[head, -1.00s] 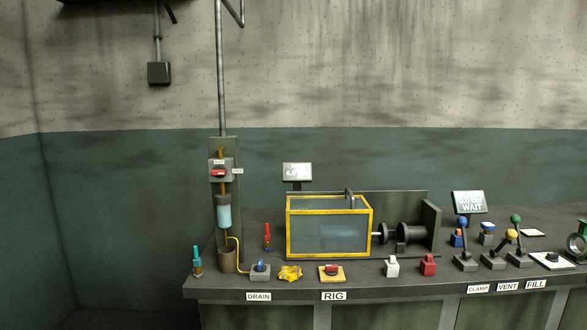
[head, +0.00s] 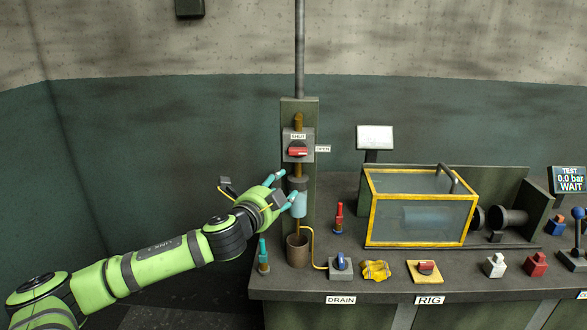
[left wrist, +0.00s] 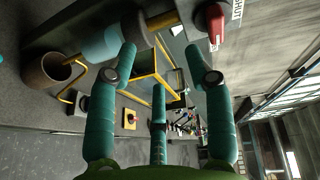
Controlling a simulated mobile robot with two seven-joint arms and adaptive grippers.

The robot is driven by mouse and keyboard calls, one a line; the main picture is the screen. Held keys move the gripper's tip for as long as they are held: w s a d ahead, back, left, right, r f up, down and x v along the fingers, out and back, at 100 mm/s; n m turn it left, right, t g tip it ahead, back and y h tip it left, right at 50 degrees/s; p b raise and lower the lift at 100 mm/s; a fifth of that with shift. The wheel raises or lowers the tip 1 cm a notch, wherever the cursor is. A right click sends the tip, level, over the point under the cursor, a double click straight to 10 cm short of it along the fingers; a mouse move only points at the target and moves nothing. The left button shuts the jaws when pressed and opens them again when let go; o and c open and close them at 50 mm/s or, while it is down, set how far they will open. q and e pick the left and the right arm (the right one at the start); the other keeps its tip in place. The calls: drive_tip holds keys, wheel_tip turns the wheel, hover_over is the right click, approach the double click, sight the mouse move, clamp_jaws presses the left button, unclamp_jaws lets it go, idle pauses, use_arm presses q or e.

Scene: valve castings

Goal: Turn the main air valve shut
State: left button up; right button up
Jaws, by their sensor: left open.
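The main air valve is a red handle (head: 298,151) on a grey plate, high on the dark green panel above the bench. The handle lies level, towards the OPEN label (head: 322,149) on its right; the SHUT label (head: 297,136) is above it. The red handle also shows at the top of the left wrist view (left wrist: 216,24). My left gripper (head: 290,186) is open and empty, below the handle and by the pale blue cylinder (head: 300,204). Its teal fingers (left wrist: 162,62) are spread in the left wrist view, apart from the handle. My right gripper is out of view.
The grey pipe (head: 299,48) rises above the panel. A yellow-framed tank (head: 420,206) stands to the right. A brown cup (head: 297,250), a teal bottle-like item (head: 263,255) and a red one (head: 339,218) stand near the panel's foot. The wall left of the panel is clear.

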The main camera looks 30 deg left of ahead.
use_arm(q)
drive_tip(key=m+t, duration=0.1)
drive_tip(key=m, duration=0.1)
approach(295, 155)
drive_tip(key=w, duration=0.2)
drive_tip(key=w+p, duration=0.1)
drive_tip(key=w, duration=0.1)
drive_tip(key=w+a+p, duration=0.1)
drive_tip(key=w+p, duration=0.1)
drive_tip(key=w, duration=0.1)
drive_tip(key=shift+a, duration=0.2)
drive_tip(key=shift+w+a+f+p, duration=0.15)
drive_tip(key=shift+w+p, duration=0.25)
drive_tip(key=shift+w, duration=0.45)
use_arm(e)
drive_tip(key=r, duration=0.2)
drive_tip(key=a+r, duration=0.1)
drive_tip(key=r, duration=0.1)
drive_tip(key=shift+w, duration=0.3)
use_arm(q)
clamp_jaws()
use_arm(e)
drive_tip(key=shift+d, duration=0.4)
